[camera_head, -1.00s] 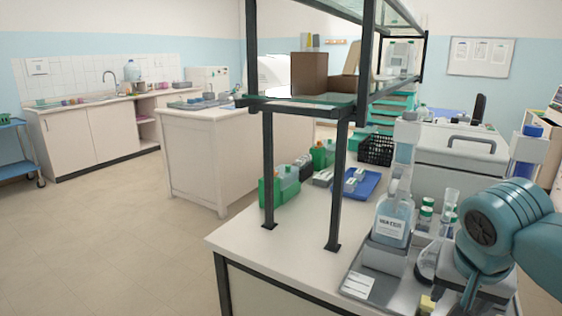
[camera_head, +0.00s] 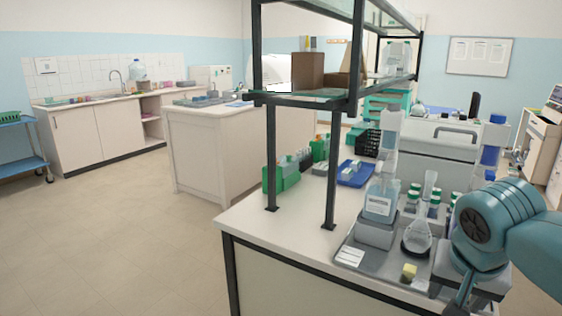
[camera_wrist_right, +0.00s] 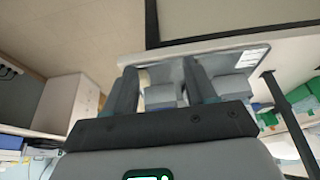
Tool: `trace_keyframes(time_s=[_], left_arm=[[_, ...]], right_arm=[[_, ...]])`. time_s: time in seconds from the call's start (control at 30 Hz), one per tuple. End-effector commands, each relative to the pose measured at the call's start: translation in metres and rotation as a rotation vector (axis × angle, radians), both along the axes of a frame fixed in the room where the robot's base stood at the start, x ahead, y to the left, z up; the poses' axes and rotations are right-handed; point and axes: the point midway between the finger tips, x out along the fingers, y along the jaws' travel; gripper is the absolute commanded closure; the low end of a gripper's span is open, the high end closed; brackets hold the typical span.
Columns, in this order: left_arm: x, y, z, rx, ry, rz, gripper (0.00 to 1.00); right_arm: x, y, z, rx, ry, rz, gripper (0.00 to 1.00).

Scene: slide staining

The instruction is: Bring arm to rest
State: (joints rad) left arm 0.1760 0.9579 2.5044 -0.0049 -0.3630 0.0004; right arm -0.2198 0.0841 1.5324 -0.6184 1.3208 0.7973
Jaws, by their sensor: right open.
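My right arm (camera_head: 500,226), teal and ribbed at the joint, comes in from the right edge in the head view, over the bench's right end. It hides part of the bench and the tray there. In the right wrist view my right gripper (camera_wrist_right: 158,72) has its two dark fingers spread apart with nothing held between them. Beyond the fingers lies the grey tray (camera_wrist_right: 220,62) with grey blocks on it. My left gripper is in neither view.
The grey tray (camera_head: 345,246) holds a labelled bottle (camera_head: 379,205) on a grey block, a flask (camera_head: 417,236) and a small yellow block (camera_head: 409,271). A black-framed shelf (camera_head: 330,170) stands on the bench. Green racks (camera_head: 282,180) sit behind it.

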Motion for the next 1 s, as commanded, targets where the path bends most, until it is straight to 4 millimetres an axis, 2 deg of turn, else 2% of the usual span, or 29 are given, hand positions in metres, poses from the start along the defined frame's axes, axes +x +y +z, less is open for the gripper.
trace_keyframes(time_s=[0.2,0.37,0.47,0.57,0.67,0.7,0.77,0.8,0.9,1.0], left_arm=[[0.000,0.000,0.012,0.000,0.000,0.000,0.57],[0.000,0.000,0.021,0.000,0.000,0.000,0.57],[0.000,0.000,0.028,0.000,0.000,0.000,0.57],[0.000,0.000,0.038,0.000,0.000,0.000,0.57],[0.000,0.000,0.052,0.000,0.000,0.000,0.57],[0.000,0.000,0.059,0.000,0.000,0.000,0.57],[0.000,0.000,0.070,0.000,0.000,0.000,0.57],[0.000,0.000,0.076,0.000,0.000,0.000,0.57],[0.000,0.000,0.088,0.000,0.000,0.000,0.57],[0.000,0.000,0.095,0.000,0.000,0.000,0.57]], right_arm=[[0.024,0.026,-0.051,0.035,0.060,0.128,0.44],[0.034,0.049,-0.098,0.082,0.101,0.229,0.44],[0.035,0.066,-0.135,0.125,0.131,0.296,0.44],[0.029,0.086,-0.180,0.188,0.167,0.364,0.44],[0.007,0.111,-0.238,0.278,0.208,0.432,0.44],[-0.009,0.122,-0.264,0.323,0.222,0.452,0.44],[-0.039,0.137,-0.300,0.387,0.239,0.467,0.44],[-0.060,0.145,-0.320,0.421,0.246,0.468,0.44],[-0.112,0.156,-0.353,0.469,0.257,0.451,0.44],[-0.150,0.160,-0.369,0.477,0.266,0.434,0.44]])
